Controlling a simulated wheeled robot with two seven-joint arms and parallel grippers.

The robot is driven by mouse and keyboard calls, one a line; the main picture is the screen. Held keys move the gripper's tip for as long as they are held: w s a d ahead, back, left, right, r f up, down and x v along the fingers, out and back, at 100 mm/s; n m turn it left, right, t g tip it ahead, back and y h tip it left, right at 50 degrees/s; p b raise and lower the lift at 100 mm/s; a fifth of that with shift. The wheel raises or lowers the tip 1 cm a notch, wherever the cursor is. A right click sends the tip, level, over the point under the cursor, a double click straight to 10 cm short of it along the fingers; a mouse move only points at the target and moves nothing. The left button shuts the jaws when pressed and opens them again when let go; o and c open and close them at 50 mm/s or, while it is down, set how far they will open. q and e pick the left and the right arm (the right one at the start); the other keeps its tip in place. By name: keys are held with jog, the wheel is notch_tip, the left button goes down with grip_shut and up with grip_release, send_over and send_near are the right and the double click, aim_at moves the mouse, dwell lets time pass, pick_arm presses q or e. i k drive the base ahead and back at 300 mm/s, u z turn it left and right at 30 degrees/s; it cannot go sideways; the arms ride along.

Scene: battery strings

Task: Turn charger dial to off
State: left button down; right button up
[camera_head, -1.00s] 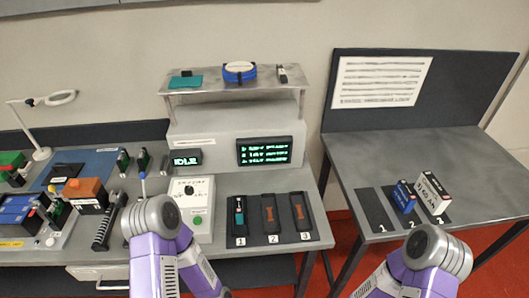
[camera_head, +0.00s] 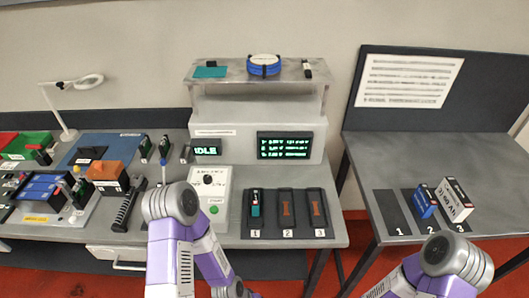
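The charger dial (camera_head: 208,180) is a small dark knob on the upper part of a white control panel (camera_head: 222,188) at the front of the grey charger. Its pointer setting is too small to read. A green button (camera_head: 214,210) sits below it on the panel. The small charger display (camera_head: 207,148) reads IDLE in green. My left arm stands just left of the panel and overlaps its lower left edge. My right arm is at the lower right, in front of the right table. Neither gripper's fingers can be made out.
A dark three-slot rack (camera_head: 262,234) lies right of the panel. Its slot 1 holds a teal-and-black item (camera_head: 255,204). A larger screen (camera_head: 285,146) is behind it. Batteries and tools crowd the left bench. On the right table (camera_head: 400,165), a blue box (camera_head: 424,203) and white box (camera_head: 454,201) stand on marked mats.

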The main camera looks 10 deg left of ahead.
aim_at(207, 179)
jog(key=i, duration=0.25)
jog(key=u, duration=1.35)
